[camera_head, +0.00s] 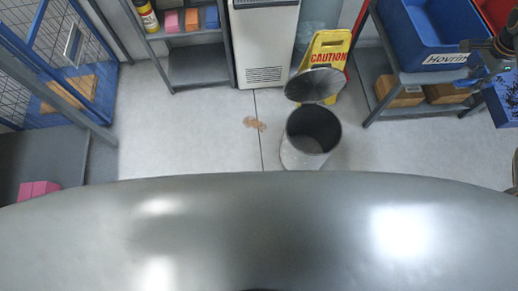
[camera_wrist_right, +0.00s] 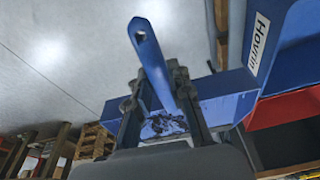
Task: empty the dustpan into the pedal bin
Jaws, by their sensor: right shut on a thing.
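The pedal bin (camera_head: 290,157) stands on the floor right of centre in the head view. Its lid (camera_head: 315,86) is up and the dark inside shows. My right gripper (camera_head: 486,60) is at the upper right, well to the right of the bin. In the right wrist view my right gripper (camera_wrist_right: 155,92) is shut on the blue handle of the dustpan (camera_wrist_right: 222,106). Dark debris (camera_wrist_right: 162,125) lies in the pan. In the head view the dustpan (camera_head: 507,96) is cut by the right edge, with dark specks in it. My left gripper is not in view.
A rack with a blue crate (camera_head: 425,35) and cardboard boxes (camera_head: 400,93) stands close to the dustpan. A yellow caution sign (camera_head: 329,45) stands behind the bin. A brown patch (camera_head: 254,123) lies on the floor left of the bin. Floor between bin and rack is clear.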

